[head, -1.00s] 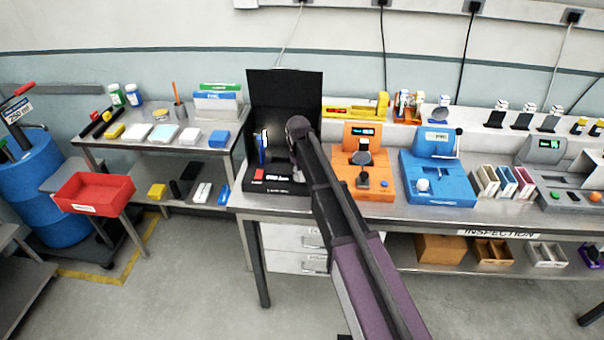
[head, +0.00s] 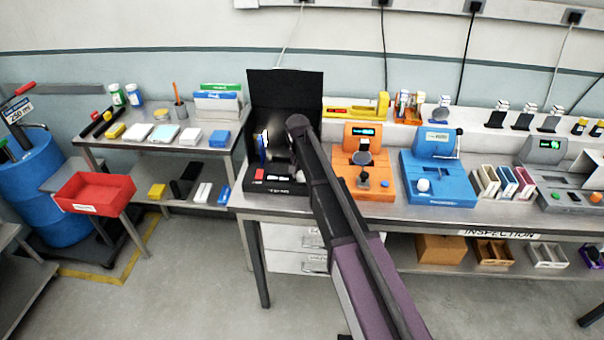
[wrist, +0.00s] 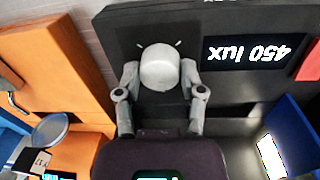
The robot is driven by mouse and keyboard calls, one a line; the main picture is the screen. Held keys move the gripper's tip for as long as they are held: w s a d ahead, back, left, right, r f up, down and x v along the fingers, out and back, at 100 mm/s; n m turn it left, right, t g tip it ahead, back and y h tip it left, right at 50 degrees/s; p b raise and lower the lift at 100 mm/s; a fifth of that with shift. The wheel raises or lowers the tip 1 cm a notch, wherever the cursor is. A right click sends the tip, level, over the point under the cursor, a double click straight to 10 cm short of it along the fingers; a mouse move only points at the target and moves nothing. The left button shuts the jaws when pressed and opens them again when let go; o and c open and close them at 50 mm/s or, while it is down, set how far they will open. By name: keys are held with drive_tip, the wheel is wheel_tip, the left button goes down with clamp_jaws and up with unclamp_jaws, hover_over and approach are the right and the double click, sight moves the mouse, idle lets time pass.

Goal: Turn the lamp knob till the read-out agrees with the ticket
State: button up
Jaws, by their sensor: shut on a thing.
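The lamp knob (wrist: 161,68) is a pale round knob on the front panel of the black light booth (head: 284,97). My gripper (wrist: 159,78) has one finger on each side of the knob and is shut on it. The read-out (wrist: 255,53) beside it shows 450 lux, upside down in the wrist view. It also shows in the head view (head: 273,177), too small to read. My arm covers part of the booth in the head view. I cannot make out a ticket with a readable value in either view.
A blue panel (wrist: 297,136) with a bright white patch stands in the booth, and a red block (wrist: 310,64) sits beside the read-out. An orange device (head: 373,184) stands close to the right of the booth, with a blue device (head: 437,186) beyond it.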

drive_tip(key=shift+s+m, duration=0.1)
drive_tip(key=shift+m, duration=0.4)
drive_tip(key=o, duration=1.2)
drive_tip(key=shift+c, duration=0.2)
drive_tip(key=shift+n, duration=0.5)
